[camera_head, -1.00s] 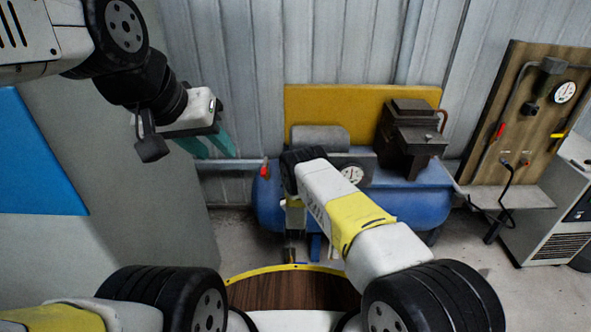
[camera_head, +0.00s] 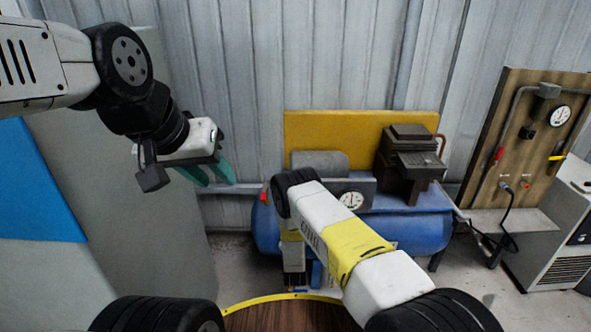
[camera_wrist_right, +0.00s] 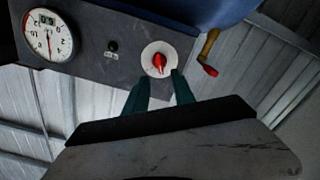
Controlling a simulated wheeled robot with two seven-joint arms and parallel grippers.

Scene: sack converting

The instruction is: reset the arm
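My left gripper (camera_head: 212,174) hangs in front of the grey wall at the left of the head view. Its two teal fingers are apart, with nothing between them. My right arm reaches forward over the blue compressor. In the head view its gripper is mostly hidden below the forearm. In the right wrist view my right gripper (camera_wrist_right: 160,84) has two teal fingers apart, pointing at a red knob (camera_wrist_right: 159,62) on a round white plate. The knob appears just past the fingertips, in line with the gap; I cannot tell whether they touch it.
The blue compressor tank (camera_head: 424,232) stands by the corrugated wall, with a gauge (camera_wrist_right: 47,35) on its dark panel. A red-tipped handle (camera_wrist_right: 208,62) is close beside the knob. A wooden gauge board (camera_head: 545,140) and a white cabinet (camera_head: 550,240) stand at right.

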